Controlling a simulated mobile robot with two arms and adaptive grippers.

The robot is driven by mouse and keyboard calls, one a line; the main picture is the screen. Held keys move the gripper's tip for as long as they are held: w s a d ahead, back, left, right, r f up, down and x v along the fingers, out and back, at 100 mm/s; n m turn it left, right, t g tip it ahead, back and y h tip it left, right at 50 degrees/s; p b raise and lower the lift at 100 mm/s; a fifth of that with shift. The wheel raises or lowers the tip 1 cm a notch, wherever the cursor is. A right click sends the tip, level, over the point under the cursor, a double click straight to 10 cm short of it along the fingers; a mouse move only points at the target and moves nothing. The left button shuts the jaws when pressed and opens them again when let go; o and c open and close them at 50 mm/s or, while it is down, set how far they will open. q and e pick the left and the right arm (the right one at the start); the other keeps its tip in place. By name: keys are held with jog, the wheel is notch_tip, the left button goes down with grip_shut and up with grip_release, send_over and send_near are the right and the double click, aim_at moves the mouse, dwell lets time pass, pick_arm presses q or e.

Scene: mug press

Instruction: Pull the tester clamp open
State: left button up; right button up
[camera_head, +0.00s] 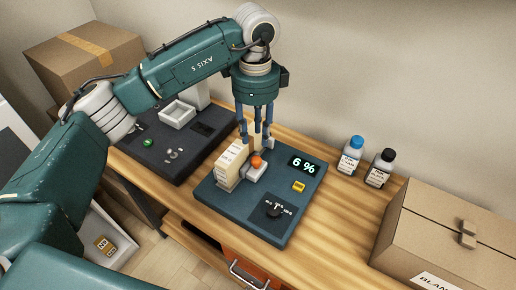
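The tester is a dark blue-grey flat unit (222,197) on the wooden bench. My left gripper (257,143) points down just behind and above the orange knob. Its blue fingers stand apart, with nothing clearly seen between them. The fingertips are partly hidden by the block and clamp, so I cannot tell whether they touch anything. My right gripper is out of view.
A second dark unit (150,157) with a white tray (177,114) stands to the left. Two bottles, blue-capped (350,158) and black-capped (379,172), stand at the right. A cardboard box (440,235) fills the right front. Bare bench lies between tester and box.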

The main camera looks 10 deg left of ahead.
pick_arm(q)
jog(key=p, duration=0.1)
send_over(256, 158)
jog(key=f, duration=0.5)
jog(key=shift+s, duration=0.25)
jog(key=f, duration=0.2)
jog(key=shift+w+f+p, duration=0.25)
jog(key=shift+f+p, duration=0.1)
jog(key=shift+f, duration=0.05)
jog(key=shift+s+f, duration=0.1)
jog(key=shift+f, duration=0.7)
jog(key=c, duration=0.5)
grip_shut()
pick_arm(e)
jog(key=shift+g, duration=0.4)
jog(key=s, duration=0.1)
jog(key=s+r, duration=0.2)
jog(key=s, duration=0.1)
